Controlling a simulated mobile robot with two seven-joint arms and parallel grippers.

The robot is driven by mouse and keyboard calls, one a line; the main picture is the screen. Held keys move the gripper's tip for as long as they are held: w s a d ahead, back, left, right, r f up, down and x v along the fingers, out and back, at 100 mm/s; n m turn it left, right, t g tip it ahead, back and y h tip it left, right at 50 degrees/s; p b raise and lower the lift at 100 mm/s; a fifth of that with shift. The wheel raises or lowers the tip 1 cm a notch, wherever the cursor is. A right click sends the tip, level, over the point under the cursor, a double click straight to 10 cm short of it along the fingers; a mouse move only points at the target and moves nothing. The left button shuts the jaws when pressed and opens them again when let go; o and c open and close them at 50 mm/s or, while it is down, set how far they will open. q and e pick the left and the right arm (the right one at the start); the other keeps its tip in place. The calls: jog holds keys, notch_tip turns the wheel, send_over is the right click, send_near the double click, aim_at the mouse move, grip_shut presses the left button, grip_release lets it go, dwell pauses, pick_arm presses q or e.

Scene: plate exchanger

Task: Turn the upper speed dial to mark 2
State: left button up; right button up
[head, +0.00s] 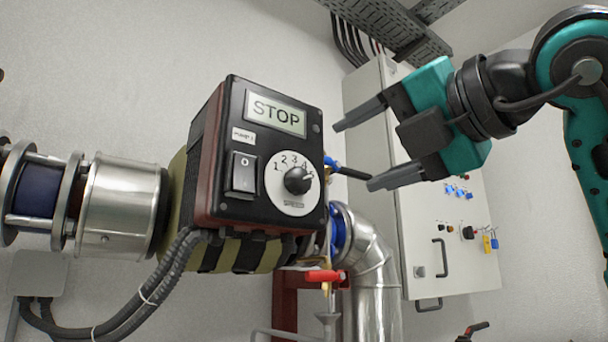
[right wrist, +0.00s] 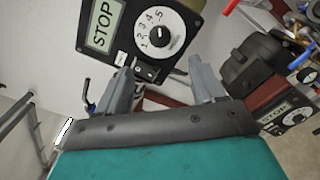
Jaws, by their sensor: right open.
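The speed dial (head: 297,181) is a black knob on a white round plate marked 1 to 5, on the front of the dark control box (head: 215,150) labelled STOP. Its pointer appears turned to the right, near the high marks; the exact mark is hard to read. The dial shows in the right wrist view (right wrist: 160,36), beyond the fingertips. My right gripper (head: 355,156) is open and empty, to the right of the box and apart from the dial. It also shows in the right wrist view (right wrist: 162,68). My left gripper is not in view.
A black rocker switch (head: 243,173) sits left of the dial. A second STOP box (right wrist: 290,115) with its own dial shows at the right of the wrist view. A red-handled valve (head: 325,276) and steel pipe (head: 372,280) lie below; a grey cabinet (head: 420,240) stands behind.

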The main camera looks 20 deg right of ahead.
aim_at(300, 181)
jog(key=p+x, duration=0.2)
jog(key=x, duration=0.9)
jog(key=shift+w+a+f, duration=0.1)
jog(key=shift+w+a, duration=0.05)
jog(key=shift+w, duration=0.25)
jog(key=c, duration=1.1)
